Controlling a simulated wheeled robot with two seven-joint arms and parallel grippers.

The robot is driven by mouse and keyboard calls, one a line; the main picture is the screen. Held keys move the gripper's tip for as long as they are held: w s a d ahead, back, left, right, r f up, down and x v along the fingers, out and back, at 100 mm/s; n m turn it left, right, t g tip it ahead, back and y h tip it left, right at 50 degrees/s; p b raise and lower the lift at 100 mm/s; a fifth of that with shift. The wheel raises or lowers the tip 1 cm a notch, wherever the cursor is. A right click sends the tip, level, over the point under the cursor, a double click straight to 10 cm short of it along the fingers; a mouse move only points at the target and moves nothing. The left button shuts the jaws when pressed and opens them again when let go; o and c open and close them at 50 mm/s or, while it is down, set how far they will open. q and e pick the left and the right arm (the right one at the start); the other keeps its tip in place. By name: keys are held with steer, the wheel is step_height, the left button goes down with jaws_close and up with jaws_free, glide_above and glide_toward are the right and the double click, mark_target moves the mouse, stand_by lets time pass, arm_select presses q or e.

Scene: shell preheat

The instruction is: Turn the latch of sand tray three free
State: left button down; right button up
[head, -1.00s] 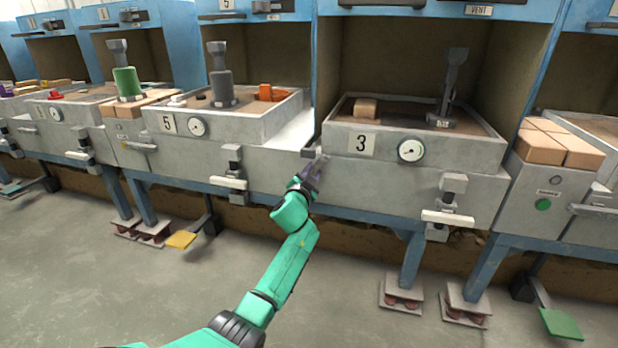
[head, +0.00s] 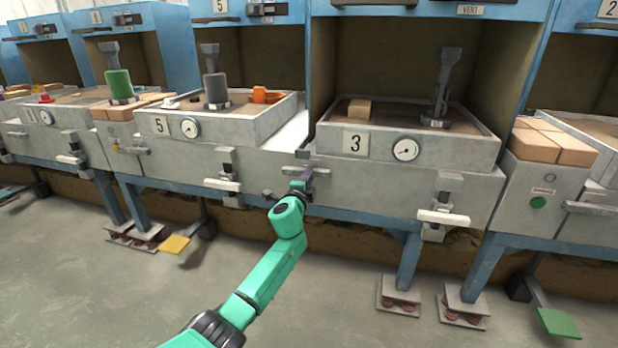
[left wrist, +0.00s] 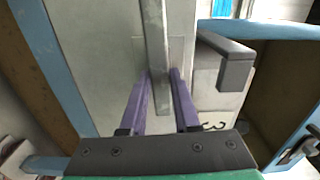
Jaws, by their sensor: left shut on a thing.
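Sand tray three (head: 330,140) is a grey box of brown sand with a "3" plate and a round dial on its front. Its latch (head: 288,170), a grey bar, lies about level on the front below the tray's left end. My left gripper (head: 308,174), with purple fingers, is shut on the latch bar and hides part of it. In the left wrist view, the latch bar (left wrist: 155,35) runs between the two finger tips of my left gripper (left wrist: 161,74). My right gripper is not in view.
A dark grey handle (left wrist: 226,50) juts out beside the fingers in the left wrist view. A white-handled clamp (head: 442,217) is on the front to the right, another (head: 222,184) under tray five (head: 240,125). The floor in front is clear.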

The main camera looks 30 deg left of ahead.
arm_select(q)
steer(key=shift+f+m, duration=0.15)
steer(key=shift+m, duration=0.35)
steer(key=c, duration=0.6)
jaws_free()
steer(key=shift+c, duration=0.2)
steer(key=p+v, duration=0.4)
steer(key=v, duration=1)
steer(key=shift+s, duration=0.3)
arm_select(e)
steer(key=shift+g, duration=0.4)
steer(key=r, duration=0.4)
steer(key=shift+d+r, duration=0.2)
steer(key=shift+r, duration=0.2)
arm_select(q)
steer(key=shift+d, duration=0.15)
